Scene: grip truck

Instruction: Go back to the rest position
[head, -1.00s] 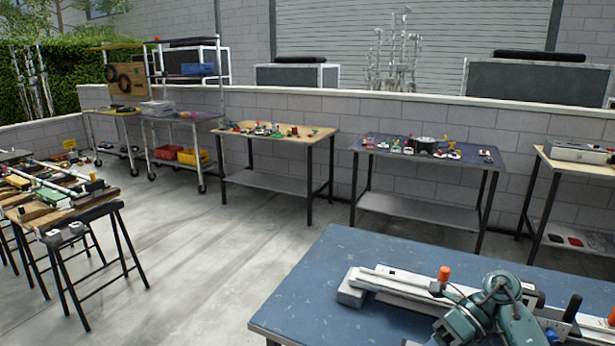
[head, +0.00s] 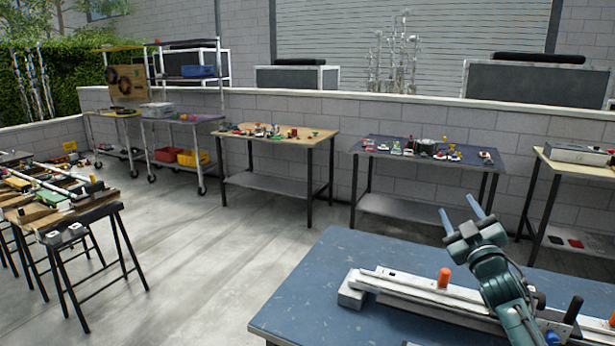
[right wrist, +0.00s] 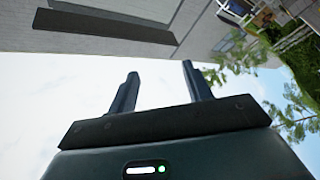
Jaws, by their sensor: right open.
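My right gripper (head: 462,213) is raised over the blue workbench (head: 310,290) in the head view, its two fingers pointing up and spread apart. It is open and empty. In the right wrist view, the open fingers (right wrist: 158,85) show against bright sky with nothing between them. My left gripper is in neither view.
A long grey rail device (head: 400,290) with an orange knob (head: 445,275) lies on the blue workbench below my right arm. A dark table (head: 400,149) and a wooden table (head: 275,134) with small parts stand along the wall. Concrete floor (head: 200,265) lies open at centre left.

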